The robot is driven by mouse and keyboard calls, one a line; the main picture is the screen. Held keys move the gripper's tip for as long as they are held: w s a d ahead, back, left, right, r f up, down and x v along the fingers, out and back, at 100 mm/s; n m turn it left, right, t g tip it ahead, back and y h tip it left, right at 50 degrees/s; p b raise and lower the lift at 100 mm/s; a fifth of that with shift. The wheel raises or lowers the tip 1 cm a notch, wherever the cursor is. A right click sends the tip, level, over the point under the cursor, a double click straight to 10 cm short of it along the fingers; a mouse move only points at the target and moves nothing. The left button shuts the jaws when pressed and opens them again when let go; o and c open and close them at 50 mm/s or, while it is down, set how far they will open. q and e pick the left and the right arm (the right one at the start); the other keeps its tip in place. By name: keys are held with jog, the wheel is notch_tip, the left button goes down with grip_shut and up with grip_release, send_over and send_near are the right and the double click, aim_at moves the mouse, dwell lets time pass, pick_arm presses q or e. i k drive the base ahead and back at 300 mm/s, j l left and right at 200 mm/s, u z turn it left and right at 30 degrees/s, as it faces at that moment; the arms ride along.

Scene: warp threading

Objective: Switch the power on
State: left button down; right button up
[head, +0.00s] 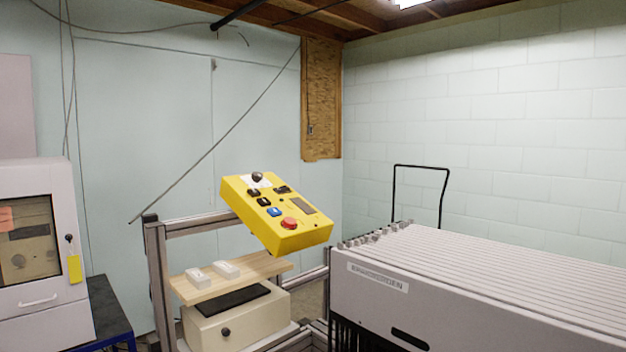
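A yellow control box (262,228) sits tilted on the metal frame in the middle of the head view. Its face carries a round black knob (257,176) on a white plate at the upper left. Below it are small black controls (253,192), a blue button (274,212) and a large red button (289,223). Neither of my grippers is in view.
A wooden shelf (262,275) with white blocks (226,268) lies below the box, above a beige unit (210,328). A large ribbed grey machine (480,270) fills the right. A grey cabinet (40,300) with a window stands at the left. The space before the box's face looks clear.

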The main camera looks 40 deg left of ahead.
aim_at(284, 189)
jog(key=j+z, duration=0.1)
jog(key=j, duration=0.75)
jog(key=k+j, duration=0.15)
jog(key=j, duration=0.7)
jog(key=z, duration=0.05)
